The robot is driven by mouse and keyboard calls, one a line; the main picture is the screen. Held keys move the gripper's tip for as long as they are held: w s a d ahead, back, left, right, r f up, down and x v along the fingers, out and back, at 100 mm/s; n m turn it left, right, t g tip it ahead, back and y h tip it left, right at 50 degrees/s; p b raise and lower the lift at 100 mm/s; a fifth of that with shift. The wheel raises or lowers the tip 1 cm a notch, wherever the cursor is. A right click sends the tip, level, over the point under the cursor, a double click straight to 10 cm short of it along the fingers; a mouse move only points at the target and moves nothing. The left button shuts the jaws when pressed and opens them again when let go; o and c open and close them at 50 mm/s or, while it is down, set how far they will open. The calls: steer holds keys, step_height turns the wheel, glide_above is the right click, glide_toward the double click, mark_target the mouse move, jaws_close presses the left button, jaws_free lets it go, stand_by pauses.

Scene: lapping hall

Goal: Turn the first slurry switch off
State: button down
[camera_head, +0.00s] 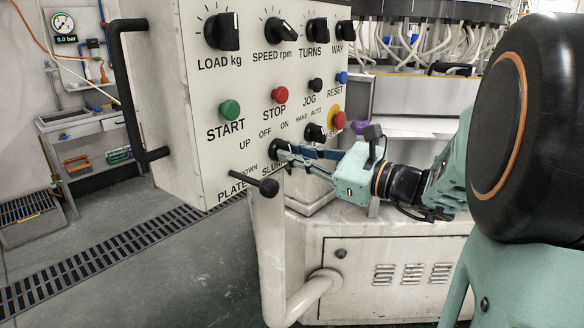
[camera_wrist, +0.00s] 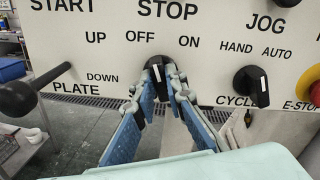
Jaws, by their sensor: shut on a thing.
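The slurry switch is a black rotary knob (camera_wrist: 155,64) on the white control panel (camera_wrist: 215,45), below the labels OFF and ON. In the head view the switch (camera_head: 275,148) sits above the partly covered SLURRY label. My gripper (camera_wrist: 161,77) has its two blue-padded fingers on either side of the knob, their tips closed on it. In the head view my gripper (camera_head: 283,151) reaches the knob from the right. A white mark shows on the knob between the fingertips; the fingers hide part of the knob, so its exact setting is hard to read.
The black plate lever (camera_wrist: 30,95) sticks out at left of the switch. The CYCLE knob (camera_wrist: 252,85) and the red E-STOP button (camera_wrist: 314,92) are at right. The green START (camera_head: 230,110) and red STOP (camera_head: 280,95) buttons are above. A black handle (camera_head: 130,90) runs along the panel's left edge.

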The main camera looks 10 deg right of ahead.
steer(key=shift+f+n+b, duration=0.15)
steer(key=shift+n+b, duration=0.7)
steer(key=shift+n, duration=0.05)
steer(key=c, duration=2)
jaws_free()
steer(key=shift+o, duration=0.2)
steer(key=v, duration=1.2)
steer(key=shift+s, duration=0.1)
